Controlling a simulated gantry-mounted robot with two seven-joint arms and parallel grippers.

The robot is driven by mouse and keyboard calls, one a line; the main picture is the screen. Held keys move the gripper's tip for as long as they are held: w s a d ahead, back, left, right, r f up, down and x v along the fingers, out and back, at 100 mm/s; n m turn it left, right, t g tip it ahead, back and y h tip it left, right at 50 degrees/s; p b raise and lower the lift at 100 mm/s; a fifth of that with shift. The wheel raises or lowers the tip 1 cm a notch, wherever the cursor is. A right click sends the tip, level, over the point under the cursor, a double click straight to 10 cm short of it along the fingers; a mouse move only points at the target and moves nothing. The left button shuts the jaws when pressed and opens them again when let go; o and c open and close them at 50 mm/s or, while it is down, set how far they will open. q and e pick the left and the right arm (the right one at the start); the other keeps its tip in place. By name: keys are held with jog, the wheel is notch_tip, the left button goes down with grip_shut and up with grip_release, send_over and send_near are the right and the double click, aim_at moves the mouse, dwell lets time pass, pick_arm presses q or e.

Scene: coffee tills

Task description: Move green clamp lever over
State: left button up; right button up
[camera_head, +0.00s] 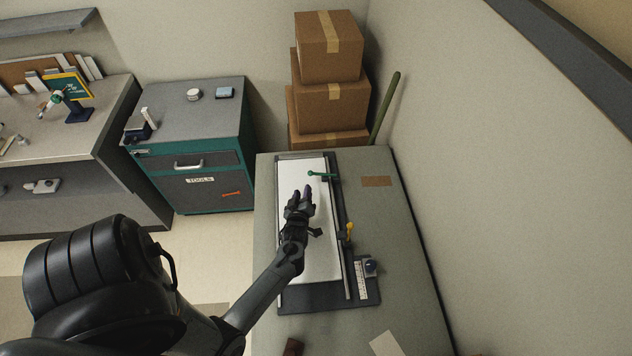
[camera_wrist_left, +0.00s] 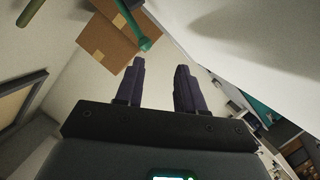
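The green clamp lever (camera_head: 322,174) sits at the far end of a dark-framed board with a white sheet (camera_head: 318,240) on the grey bench. Its round knob end points left over the sheet and its other end meets the dark rail. My left gripper (camera_head: 302,192) is over the sheet, on the near side of the lever and a little left of it. In the left wrist view the two dark purple fingers (camera_wrist_left: 160,68) are apart with nothing between them. The green lever (camera_wrist_left: 132,24) shows just beyond the left fingertip, apparently not touching. My right gripper is not in view.
Stacked cardboard boxes (camera_head: 328,105) and a green pole (camera_head: 386,106) are behind the bench. A wall borders the right side. A tool cabinet (camera_head: 190,125) stands left.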

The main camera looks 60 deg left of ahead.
aim_at(310, 175)
pick_arm(q)
jog(key=shift+w+d+r, duration=0.35)
jog(key=shift+w, duration=0.3)
jog(key=shift+w+a+r+n+b, duration=0.1)
jog(key=shift+w+a+n+b, duration=0.1)
jog(key=shift+w+n+b, duration=0.1)
jog(key=b+x, duration=0.5)
jog(key=x, duration=0.2)
jog(key=shift+w+a, duration=0.25)
jog(key=shift+c, duration=0.4)
jog(key=shift+r, duration=0.1)
jog(key=c, duration=0.5)
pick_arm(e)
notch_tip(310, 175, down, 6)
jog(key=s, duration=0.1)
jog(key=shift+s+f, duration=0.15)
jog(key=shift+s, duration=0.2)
